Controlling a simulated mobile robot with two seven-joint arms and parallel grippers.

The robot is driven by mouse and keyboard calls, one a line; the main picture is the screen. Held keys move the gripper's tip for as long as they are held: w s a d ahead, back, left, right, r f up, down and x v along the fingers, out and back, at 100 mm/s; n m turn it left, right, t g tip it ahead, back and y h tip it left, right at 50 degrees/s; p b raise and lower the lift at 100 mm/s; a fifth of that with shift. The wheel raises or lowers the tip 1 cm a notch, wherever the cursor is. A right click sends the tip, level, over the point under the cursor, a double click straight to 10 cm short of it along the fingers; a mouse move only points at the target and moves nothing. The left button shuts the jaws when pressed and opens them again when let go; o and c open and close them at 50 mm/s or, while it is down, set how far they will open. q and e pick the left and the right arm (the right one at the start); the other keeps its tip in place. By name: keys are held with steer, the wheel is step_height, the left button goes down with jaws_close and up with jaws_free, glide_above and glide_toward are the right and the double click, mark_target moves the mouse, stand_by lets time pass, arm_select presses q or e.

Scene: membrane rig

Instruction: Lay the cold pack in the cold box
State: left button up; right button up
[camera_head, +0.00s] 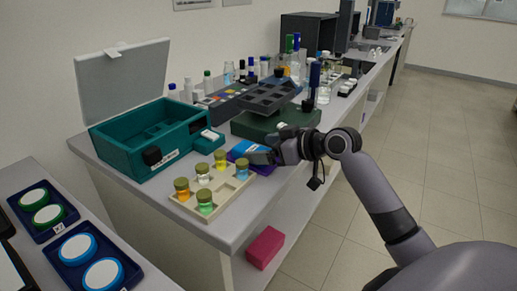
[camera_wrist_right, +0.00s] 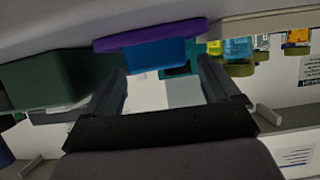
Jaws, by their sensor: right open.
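The cold box (camera_head: 128,155) is a teal box at the left of the bench, with its grey lid (camera_head: 125,82) standing open. A blue pack (camera_head: 240,147), which looks like the cold pack, lies on a purple mat or tray (camera_head: 268,168) to the right of the box. In the right wrist view the blue pack (camera_wrist_right: 150,53) is on the purple piece (camera_wrist_right: 150,34), ahead of the fingers. My right gripper (camera_head: 262,153) is at the pack's right side; the wrist view shows its fingers (camera_wrist_right: 165,82) apart with nothing clearly held. It partly hides the pack. My left gripper is out of view.
A tray of several capped vials (camera_head: 237,187) sits in front of the pack. A dark green block (camera_head: 245,124) with a dark rack (camera_head: 270,95) stands behind my right gripper. Bottles crowd the bench back. A pink box (camera_head: 265,247) is on the lower shelf.

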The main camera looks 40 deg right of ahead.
steer(key=v, duration=0.9)
steer(key=shift+s+d+r, duration=0.15)
steer(key=shift+s+r, duration=0.05)
steer(key=shift+s, duration=0.1)
